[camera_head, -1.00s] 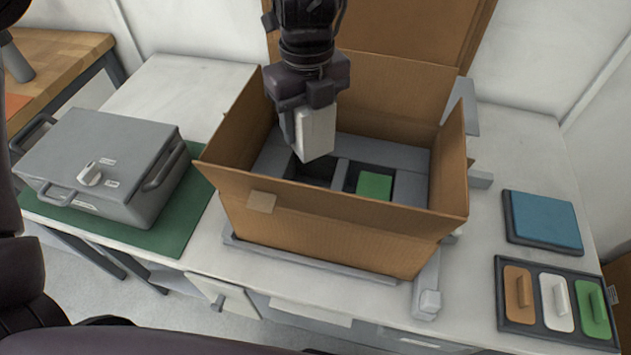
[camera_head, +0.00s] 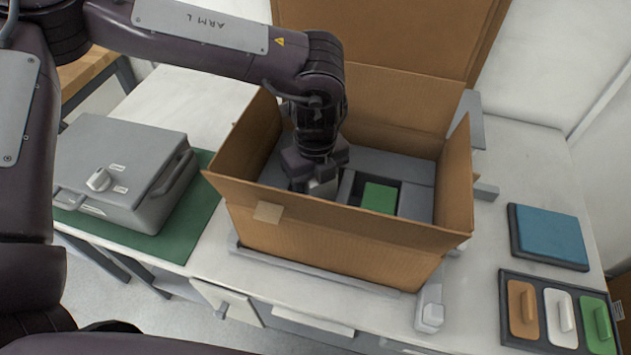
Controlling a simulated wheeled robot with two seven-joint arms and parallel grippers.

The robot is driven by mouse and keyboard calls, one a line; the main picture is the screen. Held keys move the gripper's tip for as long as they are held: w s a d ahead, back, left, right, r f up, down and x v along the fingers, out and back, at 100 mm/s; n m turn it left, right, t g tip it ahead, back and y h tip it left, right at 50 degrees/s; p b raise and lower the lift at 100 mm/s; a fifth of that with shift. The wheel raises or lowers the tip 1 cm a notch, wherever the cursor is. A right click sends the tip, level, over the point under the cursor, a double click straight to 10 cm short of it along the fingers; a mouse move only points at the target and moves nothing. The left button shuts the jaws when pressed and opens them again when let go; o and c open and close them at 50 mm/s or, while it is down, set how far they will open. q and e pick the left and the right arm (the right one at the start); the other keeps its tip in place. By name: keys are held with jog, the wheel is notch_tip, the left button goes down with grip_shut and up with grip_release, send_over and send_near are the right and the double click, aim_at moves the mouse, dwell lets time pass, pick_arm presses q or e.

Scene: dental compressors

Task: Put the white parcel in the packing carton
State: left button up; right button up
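The open packing carton (camera_head: 340,240) stands on the white bench, with a grey insert inside it. My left gripper (camera_head: 315,184) reaches down inside the carton, over the left compartment of the insert. It appears shut on the white parcel (camera_head: 323,188); only a small pale part of the parcel shows below the fingers. The rest of the parcel is hidden by the gripper and the carton's front wall, so I cannot tell whether it touches the compartment floor. A green block (camera_head: 379,197) sits in the compartment to the right. My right gripper is not in view.
A grey case (camera_head: 120,170) lies on a green mat (camera_head: 190,222) at the left. On the right are a blue pad (camera_head: 548,234) and a dark tray (camera_head: 512,337) with brown, white and green handled pieces. The carton's raised flaps surround my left wrist.

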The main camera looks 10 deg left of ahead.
pick_arm(q)
jog(key=shift+f+b, duration=0.3)
jog(key=shift+f, duration=0.3)
jog(key=o, duration=0.8)
notch_tip(320, 180, up, 13)
jog(key=shift+r, duration=0.2)
